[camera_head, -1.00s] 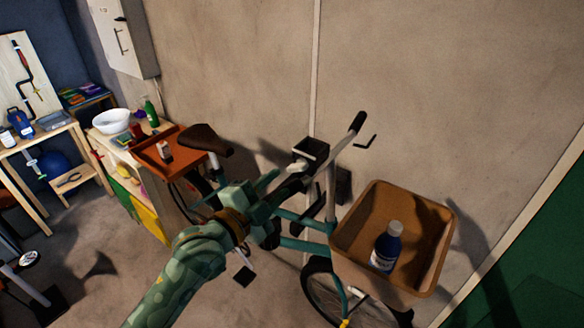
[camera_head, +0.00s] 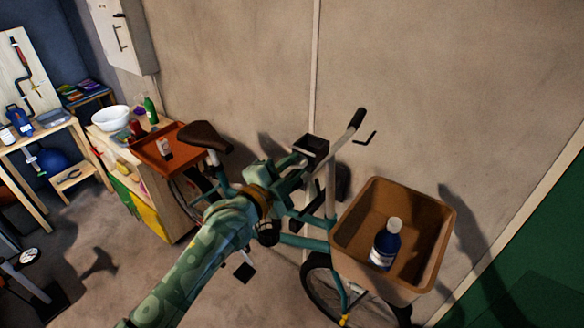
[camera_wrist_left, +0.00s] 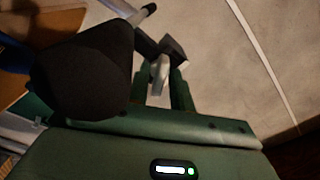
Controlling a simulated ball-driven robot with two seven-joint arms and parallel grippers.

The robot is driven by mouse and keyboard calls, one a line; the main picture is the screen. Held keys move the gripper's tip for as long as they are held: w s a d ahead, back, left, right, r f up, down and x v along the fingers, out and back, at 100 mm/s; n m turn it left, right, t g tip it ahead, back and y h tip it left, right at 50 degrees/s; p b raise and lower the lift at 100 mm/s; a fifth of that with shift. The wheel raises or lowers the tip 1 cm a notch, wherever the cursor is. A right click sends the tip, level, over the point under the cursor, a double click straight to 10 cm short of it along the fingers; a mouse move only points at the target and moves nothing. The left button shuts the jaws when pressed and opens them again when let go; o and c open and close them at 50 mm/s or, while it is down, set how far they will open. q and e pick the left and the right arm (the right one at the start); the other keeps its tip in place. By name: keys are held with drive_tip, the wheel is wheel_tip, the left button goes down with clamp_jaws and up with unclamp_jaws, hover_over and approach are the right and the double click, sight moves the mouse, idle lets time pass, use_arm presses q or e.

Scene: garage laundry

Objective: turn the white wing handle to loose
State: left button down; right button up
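My left gripper (camera_head: 290,167) is at the bicycle's handlebar, just below a black box (camera_head: 314,147). In the left wrist view the two dark green fingers of my left gripper (camera_wrist_left: 160,92) stand apart. A pale, narrow piece, which looks like the white wing handle (camera_wrist_left: 159,72), sits between them, below a dark block (camera_wrist_left: 174,50). I cannot tell whether the fingers touch it. In the head view my gripper hides the wing handle. My right gripper is in neither view.
A brown basket (camera_head: 440,235) holding a blue bottle (camera_head: 385,245) is to the right of my left gripper. The brown saddle (camera_head: 205,137) is to the left. A large dark rounded shape (camera_wrist_left: 88,75) fills the wrist view's left. An orange tray (camera_head: 150,157) stands further left.

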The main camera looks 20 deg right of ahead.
use_arm(q)
drive_tip(key=shift+n, duration=0.3)
drive_tip(key=n, duration=0.2)
drive_tip(key=shift+n+p, duration=0.3)
drive_tip(key=shift+n, duration=0.1)
drive_tip(key=n, duration=0.3)
drive_tip(key=shift+n+p, duration=0.3)
drive_tip(key=shift+p, duration=0.05)
drive_tip(key=n+p, duration=0.1)
drive_tip(key=n, duration=0.4)
drive_tip(key=shift+n, duration=0.4)
drive_tip(key=c, duration=1.5)
unclamp_jaws()
